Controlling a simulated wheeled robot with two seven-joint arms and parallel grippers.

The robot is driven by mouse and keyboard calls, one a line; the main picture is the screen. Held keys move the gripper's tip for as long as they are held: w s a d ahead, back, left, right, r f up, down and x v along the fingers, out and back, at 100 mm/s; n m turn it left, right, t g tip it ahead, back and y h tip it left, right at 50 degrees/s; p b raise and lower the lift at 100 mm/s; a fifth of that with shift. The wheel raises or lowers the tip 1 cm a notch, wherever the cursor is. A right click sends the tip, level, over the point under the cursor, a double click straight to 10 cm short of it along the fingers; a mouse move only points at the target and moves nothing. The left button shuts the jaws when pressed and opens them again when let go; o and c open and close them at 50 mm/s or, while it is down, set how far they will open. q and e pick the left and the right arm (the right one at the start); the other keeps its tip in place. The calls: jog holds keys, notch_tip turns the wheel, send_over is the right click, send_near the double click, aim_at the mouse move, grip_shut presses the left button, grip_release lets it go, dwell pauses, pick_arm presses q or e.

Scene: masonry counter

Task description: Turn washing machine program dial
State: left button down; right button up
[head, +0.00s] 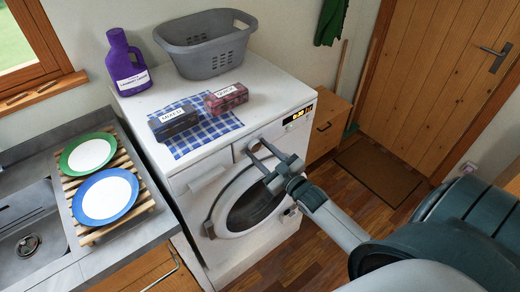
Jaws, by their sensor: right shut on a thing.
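A white washing machine (228,104) stands in the middle of the head view, with a round dark door (252,205) on its front. Its control panel runs along the top of the front and has a small lit display (295,116) at the right. My right gripper (258,146) reaches in from the lower right, its fingers at the panel left of the display. It is shut on the program dial, which is mostly hidden by the fingers. My left gripper is not in view.
On the machine top are a purple detergent bottle (127,65), a grey laundry basket (206,50) and two labelled boxes, dark (174,123) and reddish (226,98), on a checked cloth (190,146). A sink counter with two plates on a wooden rack (89,237) lies left.

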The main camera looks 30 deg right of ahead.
jog(key=shift+m, duration=1.5)
jog(key=shift+f, duration=0.1)
jog(key=o, duration=1)
jog(key=shift+o, duration=0.2)
jog(key=shift+s, duration=0.1)
jog(key=shift+s+f, duration=0.1)
jog(key=shift+s, duration=0.7)
jog(key=s+d+b, duration=0.1)
jog(key=s+b, duration=0.4)
jog(key=s, duration=1)
jog(key=shift+s+d, duration=0.2)
jog(key=shift+s, duration=0.1)
